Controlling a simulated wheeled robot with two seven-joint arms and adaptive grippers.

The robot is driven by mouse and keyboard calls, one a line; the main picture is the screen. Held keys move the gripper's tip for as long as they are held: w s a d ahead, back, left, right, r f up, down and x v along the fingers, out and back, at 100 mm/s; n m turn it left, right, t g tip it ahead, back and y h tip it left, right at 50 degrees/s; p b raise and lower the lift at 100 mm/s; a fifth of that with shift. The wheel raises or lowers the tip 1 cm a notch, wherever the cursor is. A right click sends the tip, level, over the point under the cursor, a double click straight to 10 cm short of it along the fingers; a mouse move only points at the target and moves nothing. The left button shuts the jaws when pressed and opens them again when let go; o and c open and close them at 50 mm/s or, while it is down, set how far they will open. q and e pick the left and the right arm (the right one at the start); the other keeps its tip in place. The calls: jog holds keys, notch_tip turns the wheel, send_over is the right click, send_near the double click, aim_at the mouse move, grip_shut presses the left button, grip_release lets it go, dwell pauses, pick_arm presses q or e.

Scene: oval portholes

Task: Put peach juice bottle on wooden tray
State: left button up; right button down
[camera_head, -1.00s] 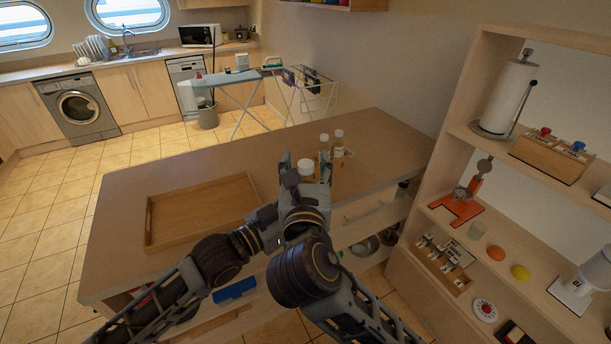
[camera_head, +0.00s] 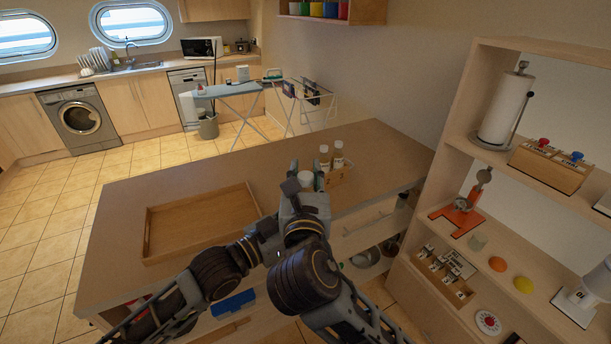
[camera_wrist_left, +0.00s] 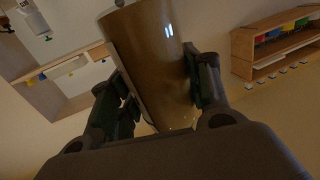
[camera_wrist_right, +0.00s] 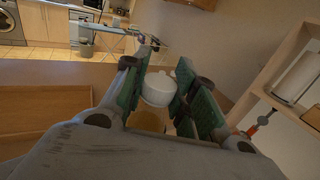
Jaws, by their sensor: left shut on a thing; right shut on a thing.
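The peach juice bottle shows in the left wrist view as a brownish amber body (camera_wrist_left: 150,50), with my left gripper (camera_wrist_left: 158,80) shut on it. In the right wrist view, a white cap (camera_wrist_right: 157,90) above a yellowish body stands between the fingers of my right gripper (camera_wrist_right: 160,85), which is shut on what looks like the same bottle. In the head view the cap (camera_head: 305,179) shows at the grippers, and the arms hide most of the bottle. The wooden tray (camera_head: 200,220) lies empty on the counter, left of the grippers.
A small wooden holder (camera_head: 338,176) with bottles stands on the counter (camera_head: 375,150) just behind and right of the grippers. A wooden shelf unit (camera_head: 455,130) stands at the right. The counter behind the tray is clear.

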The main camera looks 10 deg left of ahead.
pick_arm(q)
jog(key=o, duration=1.4)
jog(key=shift+o, duration=0.2)
jog(key=shift+f, duration=0.1)
